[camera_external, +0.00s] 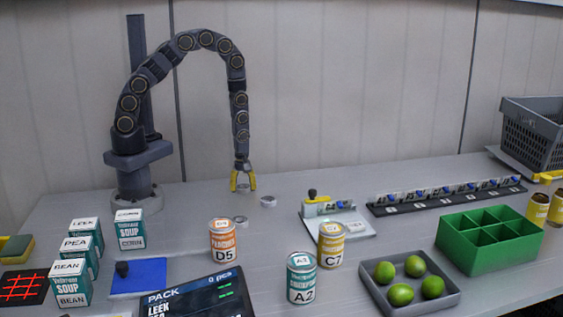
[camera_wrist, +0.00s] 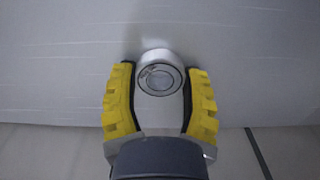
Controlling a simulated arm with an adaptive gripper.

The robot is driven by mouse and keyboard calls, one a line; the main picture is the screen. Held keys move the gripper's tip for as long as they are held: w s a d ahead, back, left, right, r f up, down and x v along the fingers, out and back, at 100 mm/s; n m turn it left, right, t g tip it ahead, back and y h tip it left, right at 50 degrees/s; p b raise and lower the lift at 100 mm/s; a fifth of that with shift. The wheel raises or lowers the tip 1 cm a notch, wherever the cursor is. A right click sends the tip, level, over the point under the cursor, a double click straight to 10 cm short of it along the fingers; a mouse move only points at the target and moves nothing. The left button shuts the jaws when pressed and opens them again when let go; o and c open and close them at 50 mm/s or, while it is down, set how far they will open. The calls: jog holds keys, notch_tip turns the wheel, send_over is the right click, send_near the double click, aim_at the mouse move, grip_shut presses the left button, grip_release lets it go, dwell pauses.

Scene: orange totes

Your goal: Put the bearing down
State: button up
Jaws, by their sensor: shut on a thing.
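My gripper (camera_external: 243,184) points straight down above the back middle of the grey table, its yellow fingers shut on the bearing. The bearing (camera_wrist: 158,57) is a silvery metal ring with a round centre, held between the fingertips in the wrist view; it is small and mostly hidden by the fingers in the external view. Its exact height above the table is hard to tell. A similar metal ring (camera_external: 268,201) lies on the table just right of the gripper, and another (camera_external: 240,220) lies in front, behind the orange D5 can (camera_external: 223,242).
A light fixture board (camera_external: 345,226) stands right of the rings, with a long dark rack (camera_external: 450,196) beyond it. Soup boxes (camera_external: 130,229) stand at left. A green divided bin (camera_external: 490,240) and a grey tray of limes (camera_external: 440,297) are at right. Table around the gripper is mostly clear.

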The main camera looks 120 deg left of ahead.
aim_at(243, 187)
jog(key=o, duration=1.1)
jog(key=shift+c, duration=0.2)
notch_tip(243, 187, up, 12)
jog(key=shift+d+r, duration=0.1)
jog(key=shift+r, duration=0.05)
